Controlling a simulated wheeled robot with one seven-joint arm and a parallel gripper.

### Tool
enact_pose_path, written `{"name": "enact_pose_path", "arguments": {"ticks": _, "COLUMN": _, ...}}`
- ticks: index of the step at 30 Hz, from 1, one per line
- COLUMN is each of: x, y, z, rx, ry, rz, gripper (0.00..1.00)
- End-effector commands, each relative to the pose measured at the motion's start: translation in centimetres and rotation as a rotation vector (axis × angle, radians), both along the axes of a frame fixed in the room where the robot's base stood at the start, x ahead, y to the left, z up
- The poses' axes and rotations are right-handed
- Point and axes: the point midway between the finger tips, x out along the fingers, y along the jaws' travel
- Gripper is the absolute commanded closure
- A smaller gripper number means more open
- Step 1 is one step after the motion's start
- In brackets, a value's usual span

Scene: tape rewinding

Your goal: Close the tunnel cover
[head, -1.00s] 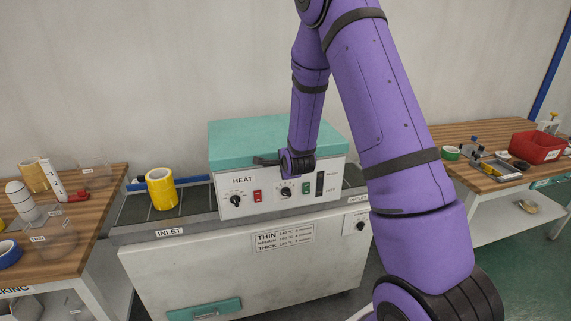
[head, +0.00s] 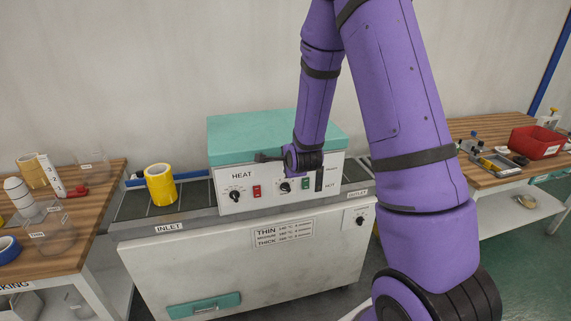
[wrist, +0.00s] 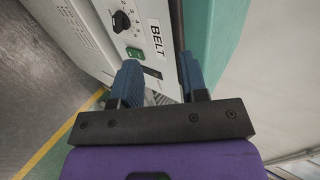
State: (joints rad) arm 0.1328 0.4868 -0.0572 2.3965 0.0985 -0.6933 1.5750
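The tunnel cover (head: 260,135) is the teal lid on top of the white heating unit with the HEAT panel (head: 240,190). The lid looks level in the head view; I cannot tell whether a gap stays under it. In the wrist view the teal side (wrist: 215,35) runs along a dark strip beside the white BELT panel (wrist: 135,20). My gripper (head: 264,157) is at the unit's front, by the lid's lower edge, pointing left. In the wrist view its two blue fingers (wrist: 158,68) are apart, with the panel's edge and dark strip behind them. No hold on the cover is visible.
A yellow tape roll (head: 160,184) stands on the inlet belt left of the unit. The left wooden table (head: 95,215) holds clear containers and a blue tape roll (head: 8,250). The right table (head: 480,180) holds tools and a red bin (head: 535,142). My arm hides part of the outlet side.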

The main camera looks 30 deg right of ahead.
Motion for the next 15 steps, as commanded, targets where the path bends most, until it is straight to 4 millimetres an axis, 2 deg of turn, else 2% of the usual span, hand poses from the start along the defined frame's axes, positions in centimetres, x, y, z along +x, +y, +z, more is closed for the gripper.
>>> {"name": "enact_pose_path", "arguments": {"ticks": 7, "x": -2.8, "y": 0.9, "z": 2.3, "rx": -0.001, "ry": -0.005, "rz": 0.001, "gripper": 0.60}}
{"name": "enact_pose_path", "arguments": {"ticks": 15, "x": -4.0, "y": 1.2, "z": 3.2, "rx": -0.001, "ry": -0.006, "rz": 0.001, "gripper": 0.60}}
